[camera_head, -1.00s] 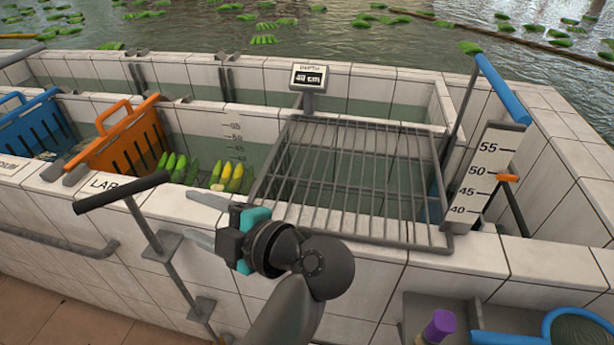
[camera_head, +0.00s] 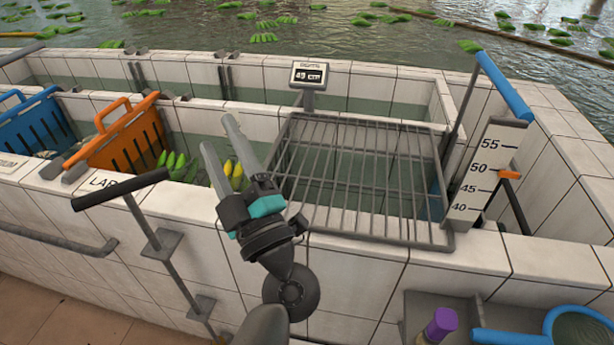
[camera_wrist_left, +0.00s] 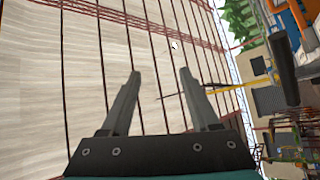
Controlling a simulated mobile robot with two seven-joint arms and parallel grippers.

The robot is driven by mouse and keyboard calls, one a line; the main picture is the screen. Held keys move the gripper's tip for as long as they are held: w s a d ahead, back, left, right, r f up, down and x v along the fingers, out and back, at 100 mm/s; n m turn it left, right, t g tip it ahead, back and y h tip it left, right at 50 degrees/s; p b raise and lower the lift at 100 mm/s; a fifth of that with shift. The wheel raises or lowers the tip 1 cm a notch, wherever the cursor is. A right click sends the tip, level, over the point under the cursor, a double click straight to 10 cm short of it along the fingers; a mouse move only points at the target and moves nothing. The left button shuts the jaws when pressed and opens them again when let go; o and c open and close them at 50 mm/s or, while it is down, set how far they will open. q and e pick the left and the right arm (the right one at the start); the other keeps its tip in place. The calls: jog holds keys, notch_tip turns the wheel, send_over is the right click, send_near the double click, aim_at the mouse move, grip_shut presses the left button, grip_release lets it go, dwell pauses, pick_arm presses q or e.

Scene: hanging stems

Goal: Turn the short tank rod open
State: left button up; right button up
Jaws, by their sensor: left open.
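A short rod with a black crossbar handle (camera_head: 121,189) stands at the front left of the tank, running down through brackets on the outer wall. A taller rod with a blue handle (camera_head: 503,85) stands at the right. My left gripper (camera_head: 220,133) is open and empty, fingers pointing up and left over the front channel. It is to the right of the black handle and apart from it. In the left wrist view its two fingers (camera_wrist_left: 160,75) are spread with nothing between them. My right gripper is not in view.
A metal grate (camera_head: 350,180) covers part of the channel. Orange (camera_head: 125,140) and blue (camera_head: 35,125) baskets sit at the left. A depth display (camera_head: 310,75) stands behind, and a level gauge (camera_head: 487,175) at the right. A purple-capped bottle (camera_head: 440,323) is at the lower right.

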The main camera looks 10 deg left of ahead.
pick_arm(q)
jog(key=w+d+f+m+t+h, duration=0.1)
jog(key=d+f+m+h, duration=0.2)
jog(key=d+m+h, duration=0.2)
jog(key=w+d+f+m+t+h, duration=0.1)
jog(key=d+m+h, duration=0.5)
jog(key=m+h, duration=0.6)
jog(key=shift+w+d+f+t+h+b, duration=0.25)
jog(key=shift+f+t+h, duration=0.45)
jog(key=shift+f, duration=0.65)
jog(key=shift+s, duration=0.1)
